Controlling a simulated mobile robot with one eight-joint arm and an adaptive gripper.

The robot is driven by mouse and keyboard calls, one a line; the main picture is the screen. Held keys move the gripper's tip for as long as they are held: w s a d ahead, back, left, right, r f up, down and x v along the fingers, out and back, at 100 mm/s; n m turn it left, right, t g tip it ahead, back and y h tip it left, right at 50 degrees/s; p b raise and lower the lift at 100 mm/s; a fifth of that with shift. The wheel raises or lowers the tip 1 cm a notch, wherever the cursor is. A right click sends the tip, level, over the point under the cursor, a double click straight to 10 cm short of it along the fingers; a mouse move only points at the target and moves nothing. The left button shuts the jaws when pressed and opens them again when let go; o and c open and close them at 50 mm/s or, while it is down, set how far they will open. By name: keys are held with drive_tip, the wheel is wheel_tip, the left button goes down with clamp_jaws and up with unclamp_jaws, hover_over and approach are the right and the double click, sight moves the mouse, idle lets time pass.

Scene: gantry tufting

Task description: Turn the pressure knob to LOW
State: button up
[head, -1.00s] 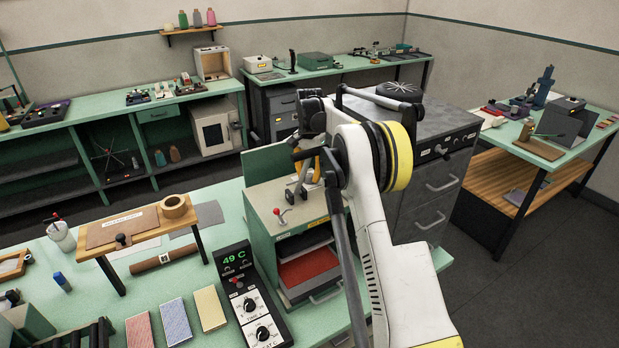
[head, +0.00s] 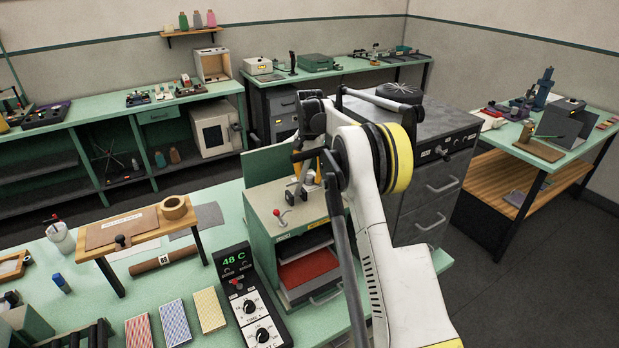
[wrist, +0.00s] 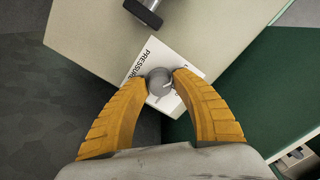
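The pressure knob (wrist: 159,81) is a round grey knob with a light pointer mark, on a white label plate (wrist: 187,57) that reads PRESSURE. My gripper (wrist: 160,78) has one yellow-orange finger on each side of the knob, with the tips closed in against it. The plate's other words are mostly covered by the fingers and knob. In the head view my gripper (head: 308,168) is over the top of the green press cabinet (head: 262,228), partly hidden by my arm; the knob cannot be made out there.
A control box (head: 250,295) with a green 48 C display and two dials is in front. A dark bar end (wrist: 144,10) lies beyond the knob plate. A grey drawer unit (head: 430,170) stands behind my arm.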

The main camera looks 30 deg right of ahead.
sight(309, 176)
drive_tip(key=shift+o, duration=1.3)
wheel_tip(309, 176, up, 12)
